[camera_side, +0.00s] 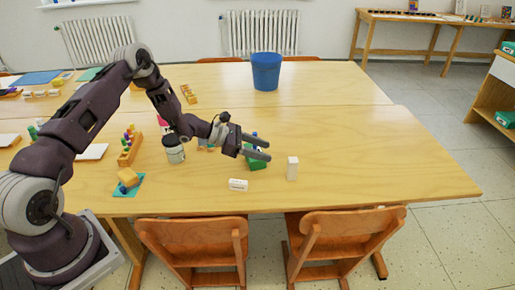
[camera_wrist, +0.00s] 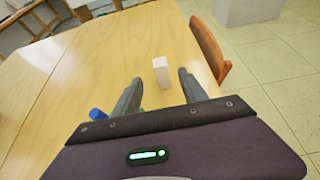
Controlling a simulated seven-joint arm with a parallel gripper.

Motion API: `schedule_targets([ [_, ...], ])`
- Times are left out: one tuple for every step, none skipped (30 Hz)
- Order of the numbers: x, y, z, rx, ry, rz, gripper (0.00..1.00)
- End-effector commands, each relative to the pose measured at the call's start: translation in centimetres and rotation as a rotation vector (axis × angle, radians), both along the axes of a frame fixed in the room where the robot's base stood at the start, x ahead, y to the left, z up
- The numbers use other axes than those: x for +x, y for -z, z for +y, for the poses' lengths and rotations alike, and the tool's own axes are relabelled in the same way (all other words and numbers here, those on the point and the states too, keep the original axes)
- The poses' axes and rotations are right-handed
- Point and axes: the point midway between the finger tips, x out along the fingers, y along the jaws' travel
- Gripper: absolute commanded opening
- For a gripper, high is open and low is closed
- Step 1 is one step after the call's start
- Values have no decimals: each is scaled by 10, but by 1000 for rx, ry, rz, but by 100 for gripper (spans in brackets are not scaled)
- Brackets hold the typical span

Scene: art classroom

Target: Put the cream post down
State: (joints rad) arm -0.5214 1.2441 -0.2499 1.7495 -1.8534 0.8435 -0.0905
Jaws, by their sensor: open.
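The cream post (camera_side: 292,168), a pale, nearly white upright block, stands on the wooden table (camera_side: 340,150) near its front edge. In the wrist view the post (camera_wrist: 160,72) shows between the two fingers, around or just beyond their tips. My gripper (camera_side: 268,150) is open and empty, pointing right, with its fingertips to the left of the post and apart from it in the side view. The open fingers also frame the post in the wrist view (camera_wrist: 160,78). Nothing hides the post in the side view.
A white block (camera_side: 238,184) lies on the table in front of my gripper. A green block (camera_side: 257,163) sits beneath the fingers, partly hidden. A grey-white jar (camera_side: 174,149) stands left. A blue bin (camera_side: 266,71) stands farther back. Chairs (camera_side: 344,232) line the front edge. The table's right side is clear.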

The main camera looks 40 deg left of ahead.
Motion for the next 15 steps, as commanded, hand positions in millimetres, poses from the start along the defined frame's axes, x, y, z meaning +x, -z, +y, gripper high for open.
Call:
schedule_targets([
  [-5, -4, 6, 1, 0, -1, 50],
  [-8, -6, 9, -1, 0, -1, 50],
  [-11, -8, 11, -1, 0, -1, 50],
  [-12, -9, 13, 0, 0, -1, 50],
  [-14, -10, 14, 0, 0, -1, 50],
  [-15, -11, 15, -1, 1, 0, 50],
  [-16, -11, 15, 0, 1, 0, 50],
  [-16, -11, 15, 0, 1, 0, 50],
  [-16, -11, 15, 0, 1, 0, 50],
  [-16, -11, 15, 0, 1, 0, 50],
  [-16, -13, 15, 2, 6, -3, 50],
  [-16, -19, 11, 14, 26, -14, 50],
  [-16, -29, 6, 31, 54, -31, 50],
  [-17, -44, -1, 57, 98, -55, 50],
  [-21, -68, -15, 105, 177, -97, 50],
])
